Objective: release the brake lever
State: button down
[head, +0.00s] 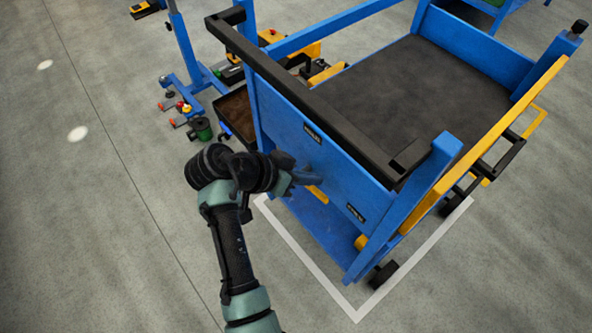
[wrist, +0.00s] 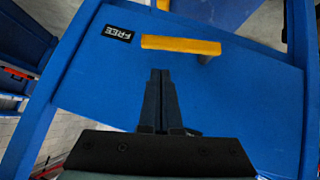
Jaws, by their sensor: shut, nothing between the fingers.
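The brake lever (wrist: 180,45) is a yellow bar on the blue end panel (wrist: 230,110) of a cart. In the wrist view it lies nearly level, its left end beside a black label (wrist: 118,33) reading FREE, with a short stub under its right end. In the head view the lever (head: 317,194) shows partly behind my gripper (head: 312,176). My gripper is shut and empty. In the wrist view its fingertips (wrist: 160,73) point at the panel, just below the lever. A small gap shows between them in the picture; contact cannot be told.
The blue cart has a black handle bar (head: 335,122) above the panel and a dark deck (head: 400,75). Two small labels (head: 312,133) (head: 356,212) sit on the panel. A white floor outline (head: 310,268) surrounds the cart. Open floor (head: 110,230) lies to the left.

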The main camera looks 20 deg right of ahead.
aim_at(318, 194)
jog(key=shift+s+f, duration=0.15)
jog(key=shift+f, duration=0.45)
jog(key=shift+s+f, duration=0.15)
jog(key=shift+f, duration=0.45)
jog(key=shift+s+d+f+m+t, duration=0.2)
jog(key=shift+s+f+m+t, duration=0.1)
jog(key=shift+s+f+t, duration=0.1)
jog(key=shift+s+f+y, duration=0.15)
jog(key=shift+f+y, duration=0.15)
jog(key=shift+f, duration=0.15)
jog(key=shift+r, duration=0.1)
